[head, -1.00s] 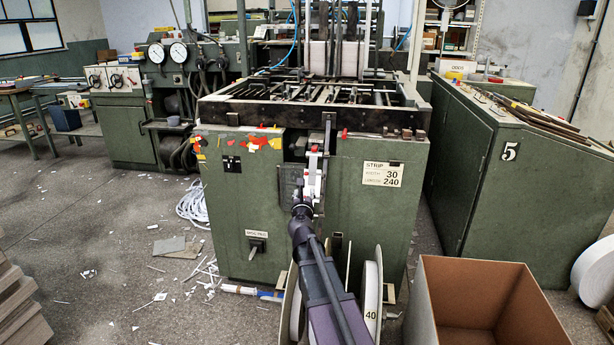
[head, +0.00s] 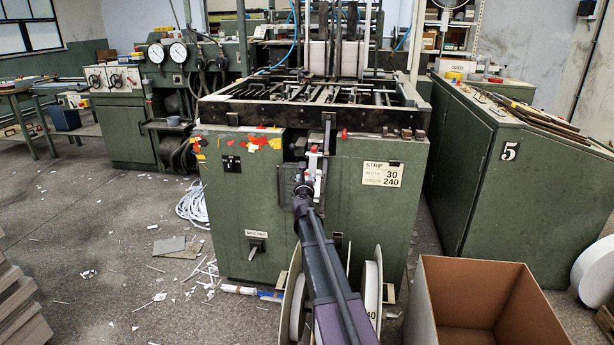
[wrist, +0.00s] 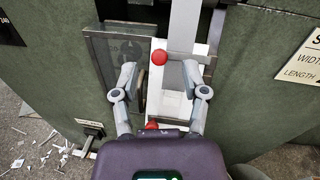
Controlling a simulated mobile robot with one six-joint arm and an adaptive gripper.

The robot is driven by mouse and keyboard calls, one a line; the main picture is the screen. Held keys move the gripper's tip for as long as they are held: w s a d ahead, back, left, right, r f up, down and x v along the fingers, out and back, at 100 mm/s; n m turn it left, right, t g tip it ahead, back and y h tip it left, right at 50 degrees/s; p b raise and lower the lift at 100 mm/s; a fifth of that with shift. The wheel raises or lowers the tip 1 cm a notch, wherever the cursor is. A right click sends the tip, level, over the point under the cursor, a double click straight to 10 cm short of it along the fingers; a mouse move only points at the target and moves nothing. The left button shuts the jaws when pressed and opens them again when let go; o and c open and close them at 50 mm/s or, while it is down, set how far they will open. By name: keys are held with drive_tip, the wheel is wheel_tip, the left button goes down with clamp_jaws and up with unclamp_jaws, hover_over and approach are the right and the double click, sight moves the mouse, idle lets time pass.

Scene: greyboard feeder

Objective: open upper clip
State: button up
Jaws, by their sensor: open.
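In the wrist view a white strip guide (wrist: 172,95) runs down the front of the green machine. A red knob (wrist: 159,57) sits on its upper part; I take this as the upper clip. A second red knob (wrist: 152,125) shows lower down, partly hidden by my gripper's body. My gripper (wrist: 160,75) is open, with one finger on each side of the guide, and nothing is held between them. In the head view my arm reaches up to the guide (head: 313,172), and my gripper there is mostly hidden behind my wrist.
A grey metal plate (wrist: 108,65) stands left of the guide. A strip reel (head: 372,275) stands beneath my arm. An open cardboard box (head: 480,300) is at the lower right. A green cabinet (head: 480,190) stands to the right. Paper scraps litter the floor at left.

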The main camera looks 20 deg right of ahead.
drive_tip(key=shift+x, duration=1.3)
clamp_jaws()
drive_tip(key=shift+d, duration=0.25)
drive_tip(key=shift+a, duration=0.2)
